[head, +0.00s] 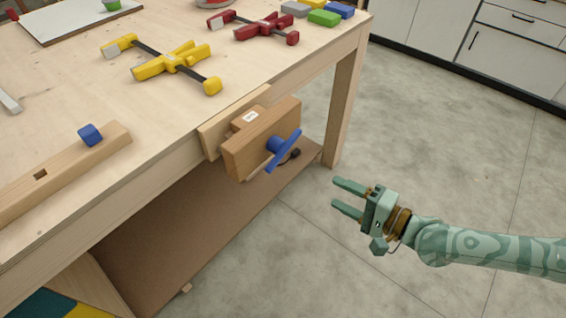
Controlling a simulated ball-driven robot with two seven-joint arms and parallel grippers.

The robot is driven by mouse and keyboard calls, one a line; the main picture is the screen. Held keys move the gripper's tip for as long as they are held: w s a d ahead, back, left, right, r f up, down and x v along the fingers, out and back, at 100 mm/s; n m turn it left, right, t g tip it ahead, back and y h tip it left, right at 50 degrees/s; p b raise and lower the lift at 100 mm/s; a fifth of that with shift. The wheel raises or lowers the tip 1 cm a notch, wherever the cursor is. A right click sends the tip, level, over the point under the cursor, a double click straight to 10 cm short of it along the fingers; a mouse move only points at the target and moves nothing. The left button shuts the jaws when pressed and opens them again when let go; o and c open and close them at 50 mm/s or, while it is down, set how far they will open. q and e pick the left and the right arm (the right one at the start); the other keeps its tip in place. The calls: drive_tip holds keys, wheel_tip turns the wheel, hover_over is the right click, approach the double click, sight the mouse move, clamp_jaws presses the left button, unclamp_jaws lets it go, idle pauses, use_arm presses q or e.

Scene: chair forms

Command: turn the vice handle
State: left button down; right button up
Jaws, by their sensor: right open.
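The wooden vice (262,139) is fixed to the front edge of the wooden workbench (100,187). Its blue handle (284,150) sits on the outer face of the jaw, with the bar tilted up to the right. My right gripper (340,194) is in the air in front of the bench, to the right of and below the handle in the picture. Its two fingers point left toward the bench, apart from each other with nothing between them. It does not touch the handle. My left gripper is not in the head view.
A yellow clamp (172,62) and a red clamp (262,27) lie on the bench top. Coloured blocks (324,17) sit at the far corner. A wooden beam with a blue peg (90,134) lies at left. The floor (430,130) at right is clear.

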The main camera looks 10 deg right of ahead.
sight(286, 153)
wheel_tip(286, 153, up, 4)
drive_tip(key=s+a+n+t, duration=0.1)
drive_tip(key=s+n, duration=0.1)
drive_tip(key=n, duration=0.2)
drive_tip(key=shift+n+t+y, duration=0.3)
drive_tip(key=shift+y, duration=0.1)
drive_tip(key=x, duration=1.7)
drive_tip(key=shift+w+d+r+b, duration=0.15)
drive_tip(key=shift+w+d+b, duration=0.1)
drive_tip(key=shift+d+b, duration=0.1)
drive_tip(key=c, duration=1)
drive_tip(key=shift+m+p, duration=0.3)
drive_tip(key=shift+m, duration=0.7)
